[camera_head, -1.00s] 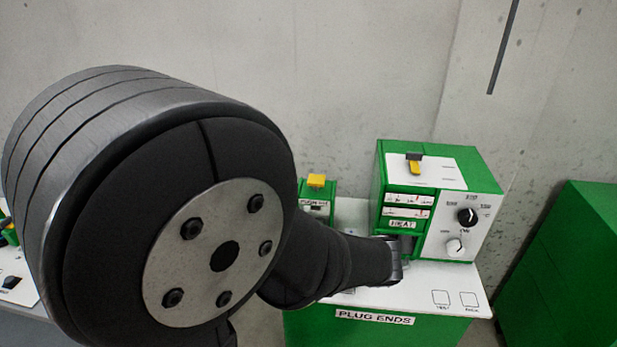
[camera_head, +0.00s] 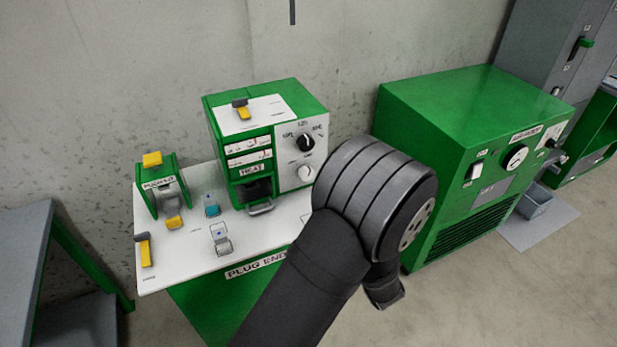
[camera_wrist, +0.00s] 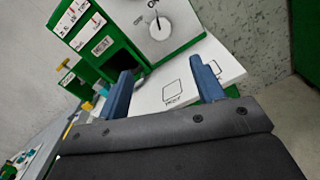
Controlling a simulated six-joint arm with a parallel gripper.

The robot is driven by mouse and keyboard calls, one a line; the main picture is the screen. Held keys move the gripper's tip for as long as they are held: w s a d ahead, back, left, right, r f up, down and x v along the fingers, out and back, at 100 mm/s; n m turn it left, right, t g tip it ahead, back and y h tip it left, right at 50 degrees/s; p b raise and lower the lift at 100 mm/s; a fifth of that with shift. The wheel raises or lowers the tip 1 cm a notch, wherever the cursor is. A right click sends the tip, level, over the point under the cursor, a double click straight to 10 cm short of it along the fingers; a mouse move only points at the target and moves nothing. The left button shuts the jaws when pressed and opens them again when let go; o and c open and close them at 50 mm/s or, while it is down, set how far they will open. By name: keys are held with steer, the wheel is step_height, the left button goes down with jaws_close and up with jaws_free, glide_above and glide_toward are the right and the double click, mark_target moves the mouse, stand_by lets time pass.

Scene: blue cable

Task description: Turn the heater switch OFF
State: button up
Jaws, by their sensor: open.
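The green box labelled HEAT (camera_head: 228,175) stands on the white-topped bench. Its white front panel carries a black knob (camera_head: 306,142) above a white knob (camera_head: 305,173). A black and yellow lever (camera_head: 241,109) sits on its top. I cannot tell which of these is the heater switch. In the wrist view my gripper (camera_wrist: 160,68) is open and empty, its two blue fingers spread over the bench in front of the box. One knob (camera_wrist: 158,27) shows above the fingers, apart from them. In the head view my arm covers the bench's right part, and the fingers are not clearly visible.
A small green device with a yellow top (camera_head: 152,159), a yellow-handled clamp (camera_head: 144,250) and small grey and blue fixtures (camera_head: 212,206) are on the bench (camera_head: 180,265). A larger green cabinet (camera_head: 450,110) with a white rocker switch and dial stands to the right.

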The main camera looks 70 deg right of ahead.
mark_target(306, 173)
steer(key=x, duration=1.7)
steer(key=shift+w+d+f, duration=0.1)
steer(key=shift+d, duration=0.05)
steer(key=c, duration=1)
steer(key=n, duration=1.1)
steer(key=shift+n, duration=0.4)
